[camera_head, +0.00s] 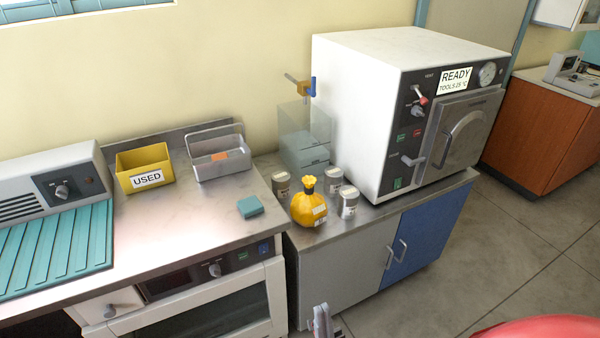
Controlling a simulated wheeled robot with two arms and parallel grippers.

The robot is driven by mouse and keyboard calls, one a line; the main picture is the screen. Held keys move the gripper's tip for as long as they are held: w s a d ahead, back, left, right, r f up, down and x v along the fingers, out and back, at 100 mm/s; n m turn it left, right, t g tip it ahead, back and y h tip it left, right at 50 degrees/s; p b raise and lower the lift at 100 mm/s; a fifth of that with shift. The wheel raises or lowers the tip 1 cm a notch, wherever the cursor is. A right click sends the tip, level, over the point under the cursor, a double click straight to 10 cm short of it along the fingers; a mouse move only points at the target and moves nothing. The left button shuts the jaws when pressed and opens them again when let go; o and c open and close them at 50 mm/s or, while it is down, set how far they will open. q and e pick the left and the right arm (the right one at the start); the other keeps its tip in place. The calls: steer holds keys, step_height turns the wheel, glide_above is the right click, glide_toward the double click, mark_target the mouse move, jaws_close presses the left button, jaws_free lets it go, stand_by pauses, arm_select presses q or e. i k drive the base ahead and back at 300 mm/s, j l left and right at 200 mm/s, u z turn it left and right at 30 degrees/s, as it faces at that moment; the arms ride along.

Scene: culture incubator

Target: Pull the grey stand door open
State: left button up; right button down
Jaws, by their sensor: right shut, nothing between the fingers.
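The grey stand door (340,272) is the left of two doors in the low stand under the white steriliser. It looks closed, flush with the stand's front. Its upright bar handle (390,257) is near its right edge, beside the blue door's handle (402,250). My right gripper (321,314) shows at the bottom edge, in front of the lower left part of the grey door. It is shut and empty, well to the left of and below the handle in the picture. Most of my right arm is out of frame. My left gripper is not in view.
The blue door (420,235) adjoins the grey door on the right. A yellow flask (309,206) and several tins stand on the stand top by the white steriliser (365,115). A white oven (200,310) is at left. Floor is clear at right; a red rounded shape (545,328) fills the corner.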

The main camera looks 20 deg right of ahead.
mark_target(341, 272)
steer(key=z, duration=1.05)
steer(key=i+l, duration=0.9)
steer(key=l, duration=0.1)
